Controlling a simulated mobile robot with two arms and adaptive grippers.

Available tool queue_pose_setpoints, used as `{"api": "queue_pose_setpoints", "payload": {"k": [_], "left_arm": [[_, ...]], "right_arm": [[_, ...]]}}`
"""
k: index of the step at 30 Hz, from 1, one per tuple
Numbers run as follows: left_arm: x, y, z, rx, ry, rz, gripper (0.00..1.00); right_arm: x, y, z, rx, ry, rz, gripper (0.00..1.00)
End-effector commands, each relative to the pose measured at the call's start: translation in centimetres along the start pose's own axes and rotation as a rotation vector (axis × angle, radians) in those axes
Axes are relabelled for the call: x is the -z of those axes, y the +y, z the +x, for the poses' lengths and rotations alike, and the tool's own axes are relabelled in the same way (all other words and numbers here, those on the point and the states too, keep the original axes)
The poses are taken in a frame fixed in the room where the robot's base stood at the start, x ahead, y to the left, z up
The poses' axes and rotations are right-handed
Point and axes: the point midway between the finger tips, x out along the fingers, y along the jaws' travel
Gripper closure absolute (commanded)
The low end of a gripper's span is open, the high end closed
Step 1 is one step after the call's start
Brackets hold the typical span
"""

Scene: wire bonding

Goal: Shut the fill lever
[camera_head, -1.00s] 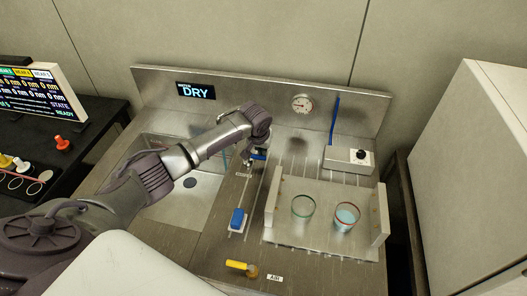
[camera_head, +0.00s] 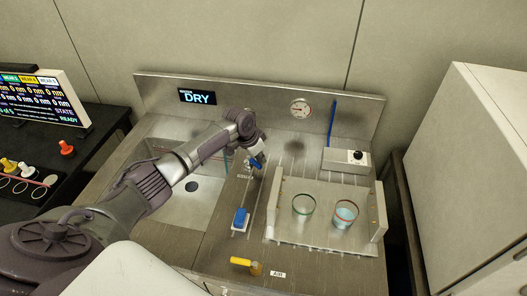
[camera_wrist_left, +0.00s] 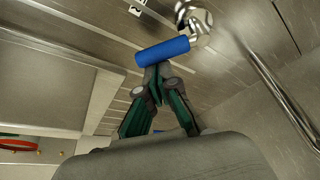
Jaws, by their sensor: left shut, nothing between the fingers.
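The fill lever appears as a blue handle (camera_head: 257,163) beside the sink in the head view, partly covered by my left gripper (camera_head: 252,158). In the left wrist view the blue handle (camera_wrist_left: 162,51) lies slightly slanted across the picture, joined at its right end to a shiny metal fitting (camera_wrist_left: 195,18). The green fingers of my left gripper (camera_wrist_left: 152,72) are shut with nothing between them. Their tips meet the lower edge of the handle in the picture; I cannot tell whether they press on it. My right gripper is not in view.
A metal rack (camera_head: 325,243) with two glass beakers stands right of the lever. The sink (camera_head: 190,207) is left, partly under my arm. The display (camera_head: 197,97) reads DRY.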

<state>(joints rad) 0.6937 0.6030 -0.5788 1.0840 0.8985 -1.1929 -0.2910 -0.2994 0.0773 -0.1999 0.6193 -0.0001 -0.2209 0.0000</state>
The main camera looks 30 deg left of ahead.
Motion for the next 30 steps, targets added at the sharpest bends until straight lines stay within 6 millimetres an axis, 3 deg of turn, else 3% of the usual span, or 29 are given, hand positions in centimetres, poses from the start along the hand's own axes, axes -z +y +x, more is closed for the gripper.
{"api": "queue_pose_setpoints", "payload": {"k": [4, 20, 30], "left_arm": [[-0.9, 0.1, 0.0, -0.049, -0.003, 0.130, 1.00], [-3.1, -0.1, -0.9, -0.218, -0.003, 0.583, 1.00], [-2.9, -0.2, -0.9, -0.216, -0.002, 0.582, 1.00]], "right_arm": [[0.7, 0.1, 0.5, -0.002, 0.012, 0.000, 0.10], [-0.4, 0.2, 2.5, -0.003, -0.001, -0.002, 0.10], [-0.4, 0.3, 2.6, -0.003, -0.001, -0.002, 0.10]]}}
